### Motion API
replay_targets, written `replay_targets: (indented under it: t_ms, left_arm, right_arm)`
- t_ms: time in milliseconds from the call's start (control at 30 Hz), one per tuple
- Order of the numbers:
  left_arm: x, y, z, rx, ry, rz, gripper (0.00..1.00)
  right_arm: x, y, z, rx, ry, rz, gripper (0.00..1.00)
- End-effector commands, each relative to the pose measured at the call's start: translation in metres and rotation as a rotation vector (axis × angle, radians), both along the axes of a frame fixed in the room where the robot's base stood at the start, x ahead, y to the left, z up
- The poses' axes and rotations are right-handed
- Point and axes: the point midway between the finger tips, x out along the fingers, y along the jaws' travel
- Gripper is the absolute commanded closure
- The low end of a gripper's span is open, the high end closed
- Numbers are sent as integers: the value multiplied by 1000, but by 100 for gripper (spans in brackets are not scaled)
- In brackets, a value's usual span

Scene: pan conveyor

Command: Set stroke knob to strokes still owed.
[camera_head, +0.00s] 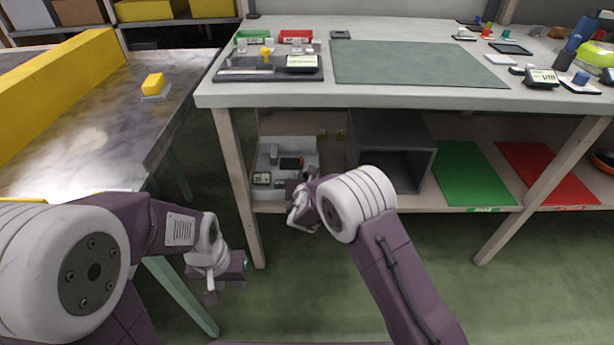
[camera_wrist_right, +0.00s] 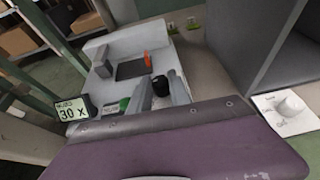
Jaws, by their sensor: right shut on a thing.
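A pale grey machine (camera_head: 270,155) stands on the lower shelf under the workbench. It also shows in the right wrist view (camera_wrist_right: 104,64), with a dark plate, an orange upright part (camera_wrist_right: 148,60) and a small display (camera_wrist_right: 72,110) that reads "30 X". My right gripper (camera_head: 298,205) reaches in at the machine's front. In the wrist view its fingers (camera_wrist_right: 160,92) close around a black knob (camera_wrist_right: 162,84). Any marks on the knob are too small to read. My left gripper (camera_head: 228,280) hangs empty and open over the floor, left of the bench leg.
A grey open box (camera_head: 392,140) stands right of the machine. Green (camera_head: 465,172) and red (camera_head: 545,172) mats lie farther right. The workbench top (camera_head: 275,92) overhangs the shelf.

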Motion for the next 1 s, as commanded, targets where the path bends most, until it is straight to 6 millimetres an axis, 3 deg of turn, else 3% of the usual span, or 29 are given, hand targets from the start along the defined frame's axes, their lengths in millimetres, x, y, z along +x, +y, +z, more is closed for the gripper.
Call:
replay_targets:
  t_ms: [100, 300, 700, 733, 800, 1000]
  left_arm:
    - [0, 0, 17, 0, 0, 0, 64]
    - [0, 0, 32, 0, 0, 0, 64]
    - [0, 0, 32, 0, 0, 0, 64]
    - [0, 0, 32, 0, 0, 0, 64]
    - [0, 0, 32, 0, 0, 0, 64]
    - [0, 0, 32, 0, 0, 0, 64]
  right_arm:
    - [1, 3, 7, 1, -4, -73, 100]
    - [2, 4, 6, 2, -6, -205, 100]
    - [1, 3, 2, 2, -3, -244, 100]
    - [1, 3, 2, 1, -3, -244, 71]
    - [1, 3, 2, 1, -2, -244, 55]
    - [0, 3, 1, 0, -1, -243, 55]
